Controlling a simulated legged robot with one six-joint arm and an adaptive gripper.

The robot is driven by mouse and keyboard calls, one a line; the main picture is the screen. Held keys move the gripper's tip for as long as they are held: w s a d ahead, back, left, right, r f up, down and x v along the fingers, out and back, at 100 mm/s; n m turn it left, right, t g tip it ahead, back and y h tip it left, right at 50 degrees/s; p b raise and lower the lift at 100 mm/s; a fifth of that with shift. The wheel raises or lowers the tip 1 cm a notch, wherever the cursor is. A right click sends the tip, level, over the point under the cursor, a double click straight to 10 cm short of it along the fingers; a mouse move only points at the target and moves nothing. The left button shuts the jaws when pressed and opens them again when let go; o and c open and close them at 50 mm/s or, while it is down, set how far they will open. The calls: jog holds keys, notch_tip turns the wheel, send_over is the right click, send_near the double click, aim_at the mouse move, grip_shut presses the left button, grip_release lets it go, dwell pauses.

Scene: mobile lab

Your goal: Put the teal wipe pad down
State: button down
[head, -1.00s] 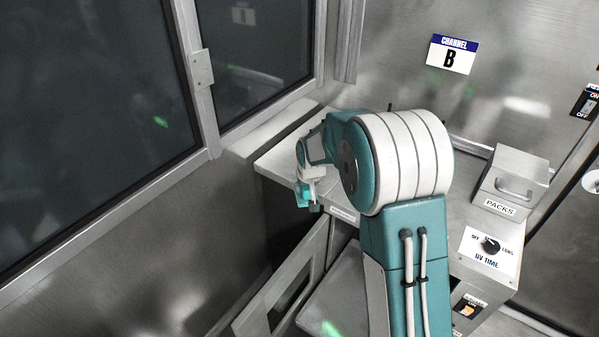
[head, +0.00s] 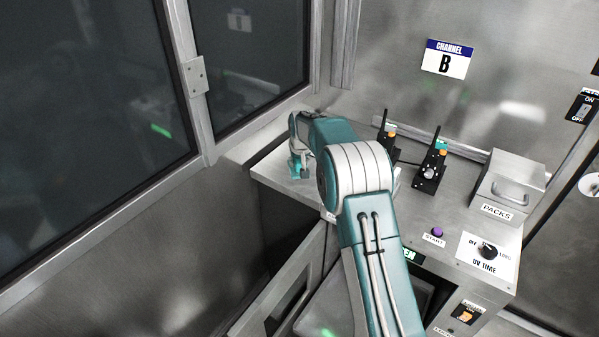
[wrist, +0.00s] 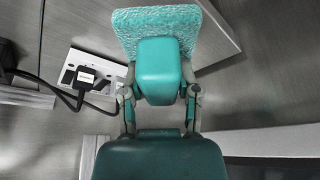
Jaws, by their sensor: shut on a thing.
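The teal wipe pad (wrist: 201,40) shows in the wrist view as a rough, pale teal sheet under a smooth teal block-shaped grip. My gripper (wrist: 160,88) is shut on that grip, one finger on each side. In the head view my gripper (head: 298,165) is over the left end of the steel cabinet top (head: 268,172), with a small bit of teal pad at its tip. I cannot tell whether the pad touches the top.
Two black handheld radios (head: 430,168) stand right of my arm. A steel PACKS box (head: 512,185), a purple START button (head: 437,232) and a UV TIME dial (head: 487,250) sit further right. An open door frame (head: 285,285) hangs below. A plugged socket (wrist: 85,78) shows in the wrist view.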

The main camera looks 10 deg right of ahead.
jog(key=w+f, duration=0.3)
jog(key=shift+d+f, duration=0.3)
jog(key=shift+f, duration=1.6)
jog(key=shift+c, duration=1.7)
grip_release()
jog(key=shift+f, duration=0.1)
